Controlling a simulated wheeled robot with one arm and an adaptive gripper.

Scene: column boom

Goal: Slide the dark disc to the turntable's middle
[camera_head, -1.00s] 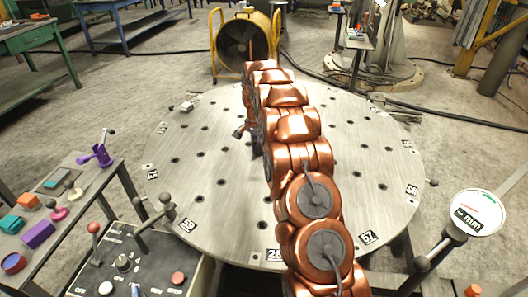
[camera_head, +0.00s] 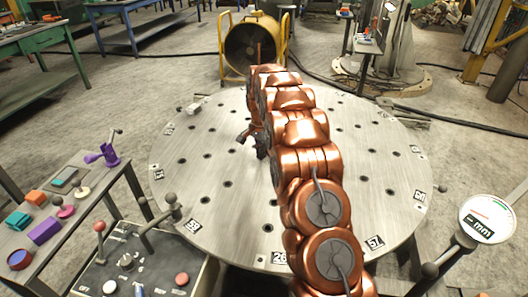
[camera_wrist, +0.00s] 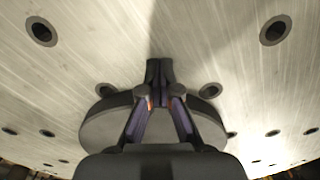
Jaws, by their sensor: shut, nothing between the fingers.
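The turntable (camera_head: 215,205) is a large round pale metal plate with many holes and number labels along its rim. The dark disc (camera_wrist: 100,130) shows in the wrist view as a flat grey round piece, largely covered by my gripper (camera_wrist: 159,72). Its left and right parts show on either side of the fingers. The fingers are shut with their tips together over the plate, beyond the disc's upper edge in the picture. Whether they touch the disc, I cannot tell. In the head view my arm crosses the turntable and hides the disc.
A yellow fan (camera_head: 252,45) stands behind the turntable. A side table (camera_head: 70,200) with small coloured objects stands at the left, beside a control panel (camera_head: 135,270). A dial gauge (camera_head: 488,217) stands at the right front.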

